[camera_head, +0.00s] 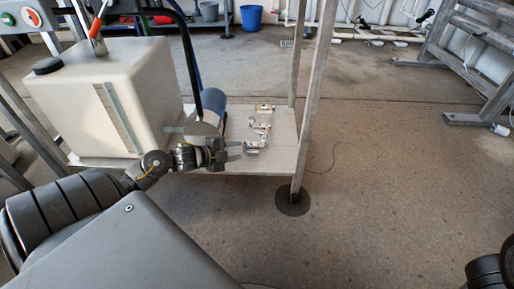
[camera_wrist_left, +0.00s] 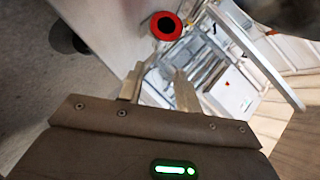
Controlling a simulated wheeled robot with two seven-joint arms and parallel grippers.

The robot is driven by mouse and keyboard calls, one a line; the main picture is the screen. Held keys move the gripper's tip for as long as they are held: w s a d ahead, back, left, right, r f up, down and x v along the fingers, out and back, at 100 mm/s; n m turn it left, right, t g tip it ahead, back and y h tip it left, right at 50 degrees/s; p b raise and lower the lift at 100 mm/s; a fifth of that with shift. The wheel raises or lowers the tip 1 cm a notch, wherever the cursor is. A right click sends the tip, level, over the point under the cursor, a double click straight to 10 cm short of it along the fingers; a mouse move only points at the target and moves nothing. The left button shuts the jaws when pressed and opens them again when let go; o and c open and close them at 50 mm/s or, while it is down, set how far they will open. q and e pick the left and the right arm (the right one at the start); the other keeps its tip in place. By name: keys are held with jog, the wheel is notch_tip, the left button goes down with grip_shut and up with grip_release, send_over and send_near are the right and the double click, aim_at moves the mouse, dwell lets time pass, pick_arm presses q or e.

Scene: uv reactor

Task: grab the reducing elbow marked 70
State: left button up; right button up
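Several small shiny metal fittings lie in a row on the low pale shelf (camera_head: 283,138) in the head view: a far one (camera_head: 265,107), a middle one (camera_head: 261,128) and a near one (camera_head: 254,146). They are too small for me to read a 70 or to tell which is the reducing elbow. My left gripper (camera_head: 237,150) is just left of the near fitting, fingers pointing right toward it. In the left wrist view its two fingers (camera_wrist_left: 160,88) stand apart with nothing seen between them. My right gripper is out of view.
A large cream tank (camera_head: 108,95) stands on the shelf's left, with a blue cylinder (camera_head: 212,105) beside it. A frame post (camera_head: 314,95) rises at the shelf's right corner. The left wrist view shows a red-rimmed round part (camera_wrist_left: 179,27).

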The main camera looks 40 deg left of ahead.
aim_at(256, 148)
pick_arm(q)
jog(key=b+x, duration=0.2)
jog(key=x, duration=0.2)
jog(key=shift+f, duration=0.2)
jog(key=shift+w+d, duration=0.15)
jog(key=shift+w, duration=0.35)
jog(key=b+x, duration=0.4)
jog(key=b, duration=0.1)
jog(key=shift+w+f, duration=0.15)
jog(key=shift+f, duration=0.15)
jog(key=shift+w+d, duration=0.1)
jog(key=shift+w, duration=0.3)
jog(key=shift+r, duration=0.1)
grip_shut()
